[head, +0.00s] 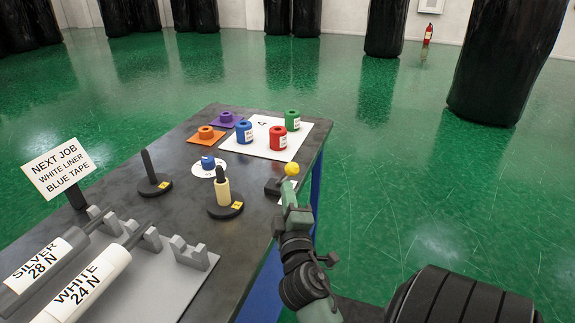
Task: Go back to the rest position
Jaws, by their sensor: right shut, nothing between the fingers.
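My right gripper (289,188) reaches in from the bottom right, over the right edge of the dark table (185,182). Its fingers are shut with nothing between them. The tip shows just below a yellow ball (292,169) and beside a low dark block (273,187); I cannot tell whether it touches either. My left gripper is not in view.
A cream roll (222,192) stands on a post; another post (150,170) is bare. Red (278,138), blue (244,132) and green (292,120) rolls stand on a white sheet. Open green floor (420,210) lies right.

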